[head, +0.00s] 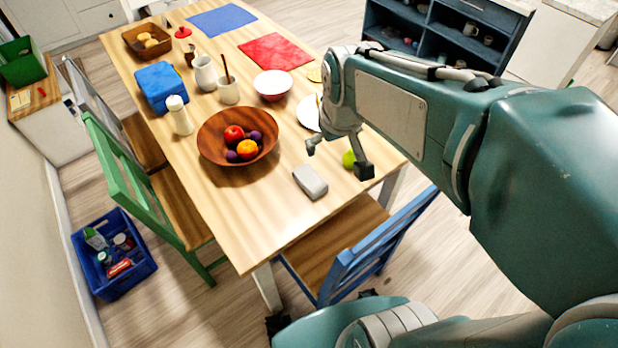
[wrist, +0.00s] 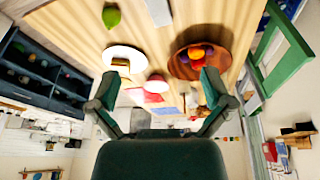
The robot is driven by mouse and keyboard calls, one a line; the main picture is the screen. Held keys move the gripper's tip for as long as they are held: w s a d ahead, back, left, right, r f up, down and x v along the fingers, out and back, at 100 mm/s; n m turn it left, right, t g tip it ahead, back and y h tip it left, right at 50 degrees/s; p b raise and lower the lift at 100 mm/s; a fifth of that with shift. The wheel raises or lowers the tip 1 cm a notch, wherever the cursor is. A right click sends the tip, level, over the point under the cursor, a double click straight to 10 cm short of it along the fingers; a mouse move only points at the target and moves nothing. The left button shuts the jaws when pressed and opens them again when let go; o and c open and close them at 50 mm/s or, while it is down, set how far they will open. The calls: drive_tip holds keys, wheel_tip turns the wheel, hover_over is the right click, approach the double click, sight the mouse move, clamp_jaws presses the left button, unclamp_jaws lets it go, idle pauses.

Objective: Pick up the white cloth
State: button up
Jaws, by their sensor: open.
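A pale grey-white, rounded block-like thing (head: 310,182), which may be the folded white cloth, lies on the wooden table near its front edge. A white piece (wrist: 159,11) at the top of the wrist view looks like the same thing, cut off by the frame. My gripper (head: 338,158) is open and empty, with its two fingers spread above the table, up and to the right of the white thing in the head view. It is not touching it. In the wrist view my gripper (wrist: 157,88) also shows open with nothing between its fingers.
A wooden fruit bowl (head: 212,148) stands left of the white thing. A green fruit (head: 348,159) lies close by my gripper, and a white plate (head: 307,112) is behind it. A blue chair (head: 358,252) stands at the front edge. Bare table (head: 262,205) lies left of the white thing.

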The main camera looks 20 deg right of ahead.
drive_tip(key=w+f+n+g, duration=0.1)
drive_tip(key=w+f+g, duration=0.1)
drive_tip(key=w+f, duration=0.55)
drive_tip(key=n+g, duration=0.2)
hover_over(310, 177)
wheel_tip(310, 177, down, 11)
wheel_tip(310, 177, down, 12)
drive_tip(key=shift+r, duration=0.25)
drive_tip(key=c, duration=1)
drive_tip(key=shift+r, duration=0.1)
